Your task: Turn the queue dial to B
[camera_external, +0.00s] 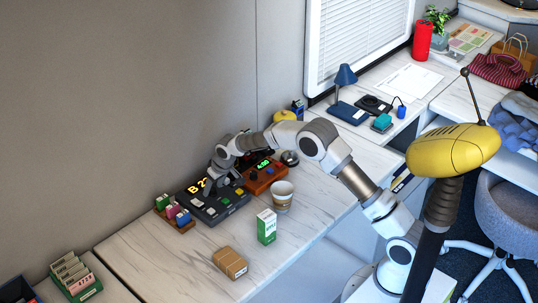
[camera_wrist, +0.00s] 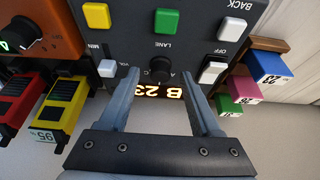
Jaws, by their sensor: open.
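The dark queue console (camera_external: 232,212) sits on the marble-topped counter by the wall. Its lit display (camera_wrist: 165,91) appears upside down in the wrist view and reads "B 23". The small black round dial (camera_wrist: 160,69) is just above that display in the wrist view, with small letters, seemingly A and C, beside it. My gripper (camera_wrist: 159,76) is open, with one grey finger on each side of the dial. I cannot tell whether the fingers touch it or which letter it points at. In the external view my gripper (camera_external: 208,188) is low over the console.
An orange unit (camera_external: 265,178) with its own knob adjoins the console. Coloured tagged blocks (camera_external: 177,214) stand at its left. A paper cup (camera_external: 283,196), a green-white carton (camera_external: 266,227) and a brown box (camera_external: 230,262) stand in front.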

